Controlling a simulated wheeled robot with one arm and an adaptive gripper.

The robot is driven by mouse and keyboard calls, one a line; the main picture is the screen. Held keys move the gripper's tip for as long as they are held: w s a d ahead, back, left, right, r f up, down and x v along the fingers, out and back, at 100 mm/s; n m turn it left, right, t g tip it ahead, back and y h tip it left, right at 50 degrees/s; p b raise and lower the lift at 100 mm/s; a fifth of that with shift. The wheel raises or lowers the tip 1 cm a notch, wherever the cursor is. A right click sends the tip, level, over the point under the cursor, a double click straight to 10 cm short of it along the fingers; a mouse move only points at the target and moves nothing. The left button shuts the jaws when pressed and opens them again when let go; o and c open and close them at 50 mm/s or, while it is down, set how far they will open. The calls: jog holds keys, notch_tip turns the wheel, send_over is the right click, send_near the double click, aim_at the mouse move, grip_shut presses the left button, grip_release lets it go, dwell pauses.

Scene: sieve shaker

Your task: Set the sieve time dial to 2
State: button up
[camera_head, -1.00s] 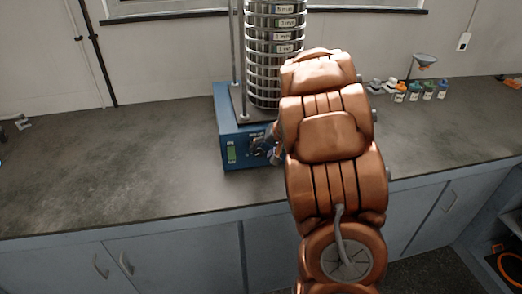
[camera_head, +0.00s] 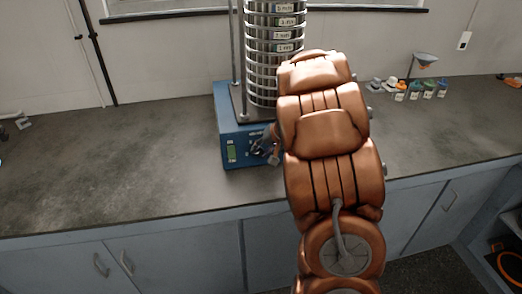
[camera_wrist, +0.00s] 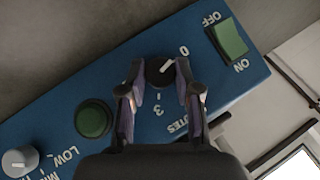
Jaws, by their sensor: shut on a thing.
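The black sieve time dial (camera_wrist: 158,74) sits on the blue control panel in the wrist view. Its white pointer line is turned up and right, towards the printed 0. A printed 3 is below the dial; other numbers around it are hidden by my fingers. My gripper (camera_wrist: 160,80) has one finger on each side of the dial and is shut on it. In the head view my gripper (camera_head: 271,150) is at the front of the blue sieve shaker (camera_head: 235,130), partly hidden by my arm.
A green rocker switch (camera_wrist: 229,38) marked OFF and ON is on one side of the dial. A round green button (camera_wrist: 93,119) and a grey knob (camera_wrist: 19,161) are on the other. The sieve stack (camera_head: 262,50) rises above the base. The counter (camera_head: 110,160) left of the shaker is clear.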

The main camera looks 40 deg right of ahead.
jog(key=shift+b, duration=0.45)
grip_shut()
jog(key=shift+f+m+t+y+b, duration=0.2)
jog(key=shift+m+t+y+b, duration=0.3)
jog(key=shift+b, duration=0.45)
jog(key=m+t+y+b, duration=0.1)
jog(key=b, duration=0.1)
jog(key=m+t+y+b, duration=0.1)
jog(key=m+b, duration=0.1)
jog(key=b, duration=0.1)
jog(key=shift+s+d+f+t, duration=0.1)
jog(key=shift+f+t, duration=0.1)
jog(key=shift+t, duration=0.2)
jog(key=m+t+y+b, duration=0.1)
jog(key=m+t+b, duration=0.2)
jog(key=b, duration=0.1)
jog(key=shift+s+f, duration=0.1)
jog(key=shift+m+t+b, duration=0.8)
jog(key=shift+m+b, duration=0.3)
jog(key=shift+m, duration=0.2)
jog(key=o, duration=1.1)
grip_release()
jog(key=shift+c, duration=0.2)
jog(key=shift+s, duration=0.1)
